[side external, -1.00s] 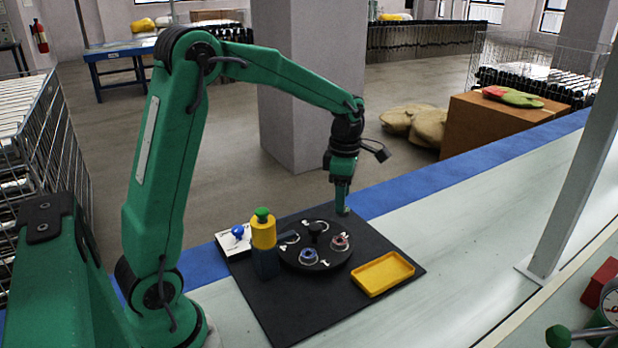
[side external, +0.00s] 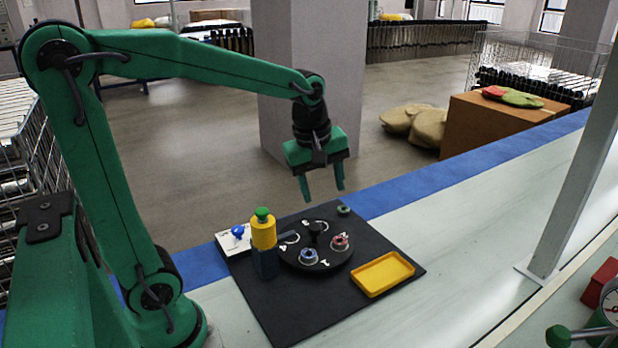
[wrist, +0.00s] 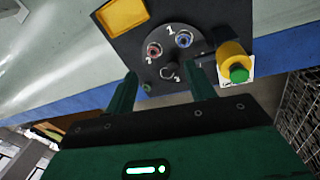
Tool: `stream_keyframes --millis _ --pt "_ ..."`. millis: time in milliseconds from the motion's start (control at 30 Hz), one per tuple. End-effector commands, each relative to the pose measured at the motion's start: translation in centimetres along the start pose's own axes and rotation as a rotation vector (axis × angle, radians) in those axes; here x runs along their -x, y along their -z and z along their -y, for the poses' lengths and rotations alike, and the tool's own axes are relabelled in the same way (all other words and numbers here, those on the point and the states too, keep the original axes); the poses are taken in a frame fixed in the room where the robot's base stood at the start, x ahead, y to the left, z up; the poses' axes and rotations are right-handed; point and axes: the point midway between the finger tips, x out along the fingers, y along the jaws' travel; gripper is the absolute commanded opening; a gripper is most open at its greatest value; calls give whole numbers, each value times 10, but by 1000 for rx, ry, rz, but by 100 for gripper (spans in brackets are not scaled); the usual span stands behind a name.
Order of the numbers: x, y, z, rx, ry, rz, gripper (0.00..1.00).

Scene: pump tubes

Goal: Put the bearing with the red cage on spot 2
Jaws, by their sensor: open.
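The bearing with the red cage (side external: 340,242) sits on the right of the round black disc (side external: 300,266). In the wrist view the red-caged bearing (wrist: 153,50) has a printed 2 close beside it. A bearing with a blue cage (side external: 309,256) sits at the disc's front; the wrist view shows it (wrist: 184,40) near a printed 1. A green bearing (side external: 343,210) lies on the black mat behind the disc. My gripper (side external: 323,194) is open and empty, raised above and behind the disc, touching nothing.
A yellow tray (side external: 383,273) lies right of the disc on the mat (side external: 300,318). A dark block with a yellow cylinder and green knob (side external: 263,230) stands at the disc's left. The disc has a dark central knob (side external: 317,229).

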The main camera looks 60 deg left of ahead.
Motion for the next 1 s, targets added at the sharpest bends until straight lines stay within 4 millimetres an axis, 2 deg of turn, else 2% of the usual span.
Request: stream_keyframes --millis 300,600,800,1000 --pt "27 -27 42 -526 -105 -52 54" --pt "37 -48 81 -1014 -179 -142 54" --pt "37 -57 100 -1249 -205 -200 54" --pt "36 -60 106 -1342 -211 -223 54"
